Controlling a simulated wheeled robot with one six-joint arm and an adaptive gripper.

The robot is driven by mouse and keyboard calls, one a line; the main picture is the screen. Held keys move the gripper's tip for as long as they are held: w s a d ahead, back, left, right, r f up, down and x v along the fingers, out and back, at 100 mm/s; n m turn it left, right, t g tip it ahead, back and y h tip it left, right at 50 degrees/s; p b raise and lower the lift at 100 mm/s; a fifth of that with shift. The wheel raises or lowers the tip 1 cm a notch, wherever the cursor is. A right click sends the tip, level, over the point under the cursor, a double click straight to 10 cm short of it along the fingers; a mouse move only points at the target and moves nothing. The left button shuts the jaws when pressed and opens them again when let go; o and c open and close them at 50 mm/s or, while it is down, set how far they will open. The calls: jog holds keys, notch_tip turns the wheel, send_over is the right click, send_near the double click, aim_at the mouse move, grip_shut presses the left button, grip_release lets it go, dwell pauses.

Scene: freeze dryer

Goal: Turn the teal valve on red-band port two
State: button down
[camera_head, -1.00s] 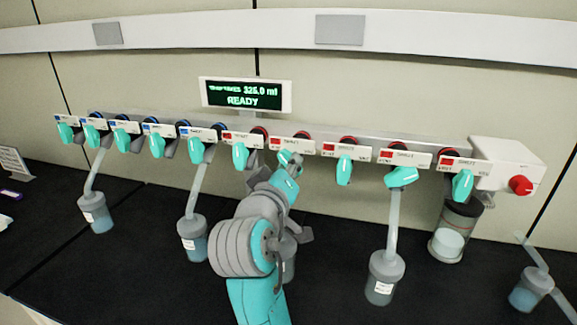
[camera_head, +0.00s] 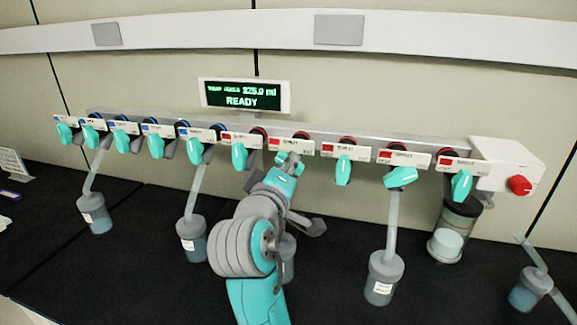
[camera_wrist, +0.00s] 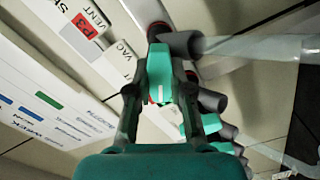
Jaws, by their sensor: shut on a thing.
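In the head view, the second valve from the left in the red-marked group sits under its white label plate (camera_head: 290,146). My gripper (camera_head: 288,162) is at this valve and largely hides it. In the wrist view, my gripper (camera_wrist: 160,92) has its two fingers on either side of a teal valve handle (camera_wrist: 160,68), closed on it. Beside the handle is a plate with a red band (camera_wrist: 84,32) and the words VENT and VAC; its port number is hard to read. The handle's angle is unclear in the head view.
Teal valves on red-marked ports flank my gripper closely, at the left (camera_head: 239,156) and right (camera_head: 343,171). Flasks hang below, including one at left (camera_head: 192,238) and one at right (camera_head: 383,278). A display (camera_head: 242,95) above reads READY. A red knob (camera_head: 519,185) is far right.

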jog(key=shift+f, duration=0.1)
jog(key=c, duration=1.3)
grip_release()
jog(key=v, duration=1.2)
